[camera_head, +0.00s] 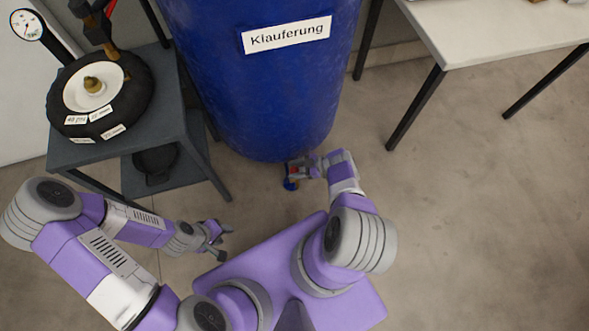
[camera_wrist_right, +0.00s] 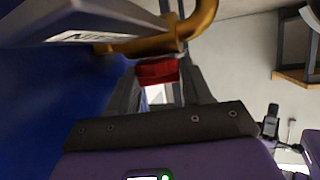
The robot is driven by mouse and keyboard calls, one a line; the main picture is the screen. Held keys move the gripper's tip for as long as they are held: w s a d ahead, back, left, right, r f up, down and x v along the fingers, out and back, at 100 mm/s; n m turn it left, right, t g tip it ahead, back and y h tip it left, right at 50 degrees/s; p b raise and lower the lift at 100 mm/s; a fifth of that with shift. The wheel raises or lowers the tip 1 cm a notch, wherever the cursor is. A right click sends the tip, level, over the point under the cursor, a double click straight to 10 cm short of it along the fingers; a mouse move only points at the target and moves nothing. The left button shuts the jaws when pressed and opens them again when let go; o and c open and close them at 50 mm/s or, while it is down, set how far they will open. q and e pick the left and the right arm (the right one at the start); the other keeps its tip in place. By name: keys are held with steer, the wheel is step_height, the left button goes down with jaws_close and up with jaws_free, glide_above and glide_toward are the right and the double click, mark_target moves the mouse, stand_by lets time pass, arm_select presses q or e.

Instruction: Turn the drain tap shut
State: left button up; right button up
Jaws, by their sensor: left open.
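The drain tap is at the foot of the blue drum (camera_head: 262,80). In the right wrist view it is a curved brass pipe (camera_wrist_right: 200,22) with a red handle (camera_wrist_right: 157,72). My right gripper (camera_head: 298,169) is at the drum's lower front edge, with its fingers (camera_wrist_right: 160,85) on both sides of the red handle. Whether the fingers press on the handle is not clear. In the head view the gripper largely hides the tap. My left gripper (camera_head: 222,238) is open and empty above the floor, left of my base.
A small blue object (camera_head: 290,185) shows just below my right gripper. A grey stand (camera_head: 180,125) at left carries a black tyre-like ring (camera_head: 130,95) beside a gauge (camera_head: 27,24). A white table (camera_head: 500,28) stands at right. The floor between is clear.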

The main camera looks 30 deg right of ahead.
steer(key=o, duration=0.3)
steer(key=v, duration=0.7)
steer(key=shift+s+d, duration=0.15)
steer(key=shift+d, duration=0.1)
steer(key=shift+r, duration=0.1)
